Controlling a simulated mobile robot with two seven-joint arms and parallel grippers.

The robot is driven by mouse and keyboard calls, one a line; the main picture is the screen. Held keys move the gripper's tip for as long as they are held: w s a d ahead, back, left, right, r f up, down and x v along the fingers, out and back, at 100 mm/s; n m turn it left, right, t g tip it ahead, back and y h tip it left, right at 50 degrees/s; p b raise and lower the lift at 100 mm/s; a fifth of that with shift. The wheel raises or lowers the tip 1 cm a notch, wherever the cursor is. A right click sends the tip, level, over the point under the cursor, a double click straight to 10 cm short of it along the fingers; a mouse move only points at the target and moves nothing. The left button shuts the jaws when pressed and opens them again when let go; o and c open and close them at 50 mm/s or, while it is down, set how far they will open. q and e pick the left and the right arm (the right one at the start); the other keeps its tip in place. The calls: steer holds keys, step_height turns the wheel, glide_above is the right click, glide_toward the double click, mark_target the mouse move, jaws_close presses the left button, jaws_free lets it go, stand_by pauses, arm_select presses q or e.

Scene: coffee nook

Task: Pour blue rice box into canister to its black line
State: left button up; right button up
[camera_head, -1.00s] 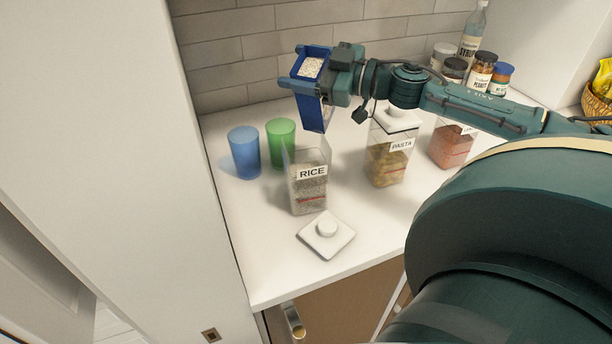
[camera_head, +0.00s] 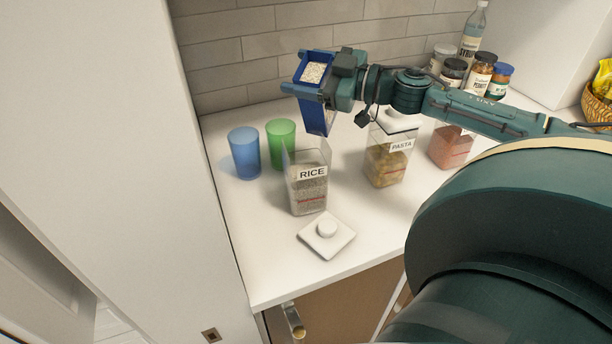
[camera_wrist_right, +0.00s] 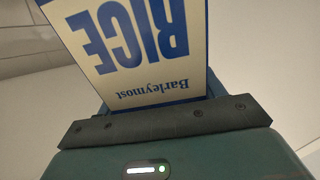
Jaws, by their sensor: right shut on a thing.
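The blue rice box (camera_head: 316,108) is in my right gripper (camera_head: 327,84), high above the counter and behind the RICE canister. Pale contents show at its top end, and it is tilted slightly. In the right wrist view the box (camera_wrist_right: 140,45) shows its cream label, "Barleymost RICE", upside down against the gripper. The clear RICE canister (camera_head: 308,190) stands open and upright, with grains up to about its label. A red line shows low on its front; I cannot make out a black line. No falling stream is clear. My left gripper is not in view.
A white lid (camera_head: 326,236) lies before the canister. Blue (camera_head: 244,153) and green (camera_head: 281,144) cups stand left and behind. The PASTA canister (camera_head: 389,160) and another canister (camera_head: 450,148) stand right, under my arm. Jars (camera_head: 480,75) and a bottle stand at the back.

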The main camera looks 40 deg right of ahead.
steer(key=shift+v, duration=1.1)
